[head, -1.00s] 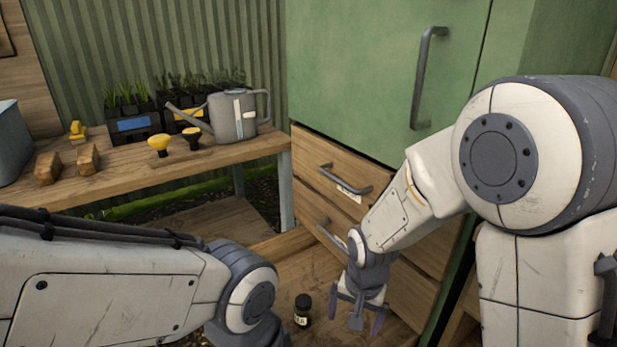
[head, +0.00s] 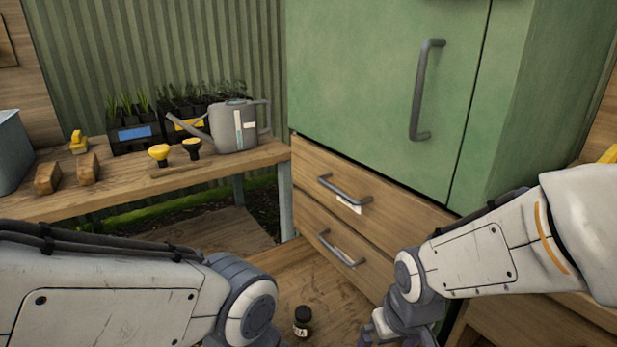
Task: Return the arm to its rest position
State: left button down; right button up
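My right arm comes in from the right edge, and its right gripper (head: 372,338) is at the bottom, in front of the lower drawer (head: 345,255). Its fingers are partly cut off by the frame edge, so I cannot tell how far apart they are. My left arm crosses the lower left; its gripper is below the frame. A small dark jar (head: 302,320) with a pale label stands on the wooden surface between the two arms, apart from the visible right gripper parts.
A green cabinet (head: 375,95) with a long grey handle stands above two closed wooden drawers with grey handles. A wooden bench (head: 110,190) at the left holds a watering can (head: 232,128), seedling trays (head: 135,132), wooden blocks (head: 88,170) and two knobbed tools (head: 159,155).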

jog(key=s+a+r+n+g, duration=0.2)
jog(key=s+a+r+n, duration=0.25)
jog(key=s+a, duration=0.45)
notch_tip(320, 180, up, 30)
jog(key=s+p, duration=0.2)
jog(key=p, duration=2.9)
jog(key=shift+d+r+n, duration=0.25)
jog(key=shift+d+n, duration=0.1)
